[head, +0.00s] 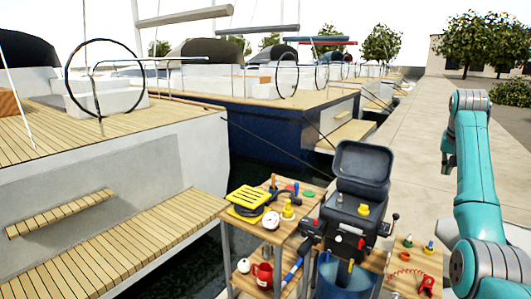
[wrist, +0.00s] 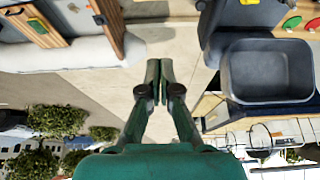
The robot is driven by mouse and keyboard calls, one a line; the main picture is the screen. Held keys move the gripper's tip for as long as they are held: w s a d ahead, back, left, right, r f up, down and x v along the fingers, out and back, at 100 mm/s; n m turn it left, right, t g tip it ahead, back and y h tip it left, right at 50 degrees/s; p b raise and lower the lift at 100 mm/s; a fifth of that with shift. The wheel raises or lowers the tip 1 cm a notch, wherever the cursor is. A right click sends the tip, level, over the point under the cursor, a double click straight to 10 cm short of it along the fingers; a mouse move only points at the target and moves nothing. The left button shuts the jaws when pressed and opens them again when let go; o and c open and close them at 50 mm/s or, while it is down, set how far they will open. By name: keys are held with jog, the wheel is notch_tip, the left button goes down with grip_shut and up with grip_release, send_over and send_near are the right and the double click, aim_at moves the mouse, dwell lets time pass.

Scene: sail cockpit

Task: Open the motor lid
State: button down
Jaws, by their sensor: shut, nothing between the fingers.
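The lid also shows in the wrist view (wrist: 268,72), to the right of my fingers. My gripper (wrist: 158,64) is shut and empty, with the fingertips together over pale paving. It is apart from the lid. In the head view my arm is at the right, and the gripper hangs to the right of the lid, its fingertips hard to make out.
A wooden cart (head: 273,225) holds a yellow case (head: 256,198), a round gauge (head: 271,220) and small knobs. A blue bucket (head: 343,280) stands in front of the motor. A red can (head: 263,275) is on the lower shelf. Boats lie left; paving (head: 420,130) is clear behind.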

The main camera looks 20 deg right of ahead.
jog(key=w+a+f+n+t, duration=0.1)
jog(key=a+f, duration=0.3)
jog(key=f, duration=0.6)
jog(key=w+a+f+n+t, duration=0.15)
jog(key=a+f, duration=0.35)
jog(key=f, duration=0.6)
jog(key=w+a+f, duration=0.1)
jog(key=a+f, duration=0.3)
jog(key=f, duration=0.6)
jog(key=s+a+f+n+t, duration=0.1)
jog(key=s+a+f, duration=0.4)
jog(key=a+f, duration=0.45)
jog(key=s+a+f+n+t, duration=0.1)
jog(key=s+a+f+t, duration=0.1)
jog(key=s+a+f, duration=0.55)
jog(key=s+a+f+n+t+y, duration=0.1)
jog(key=s+a+f, duration=0.1)
jog(key=s+a, duration=0.75)
jog(key=s+a+f+n+t, duration=0.25)
jog(key=s+a, duration=0.45)
jog(key=s, duration=0.5)
jog(key=s+a+r+n+t+y, duration=0.1)
jog(key=s+a+r, duration=0.2)
jog(key=s+r, duration=0.7)
jog(key=s+a+r+t+y, duration=0.1)
jog(key=s+a+r, duration=0.3)
jog(key=s+r, duration=0.6)
jog(key=s, duration=0.2)
jog(key=shift+s+n+t+y, duration=0.3)
jog(key=shift+n, duration=0.1)
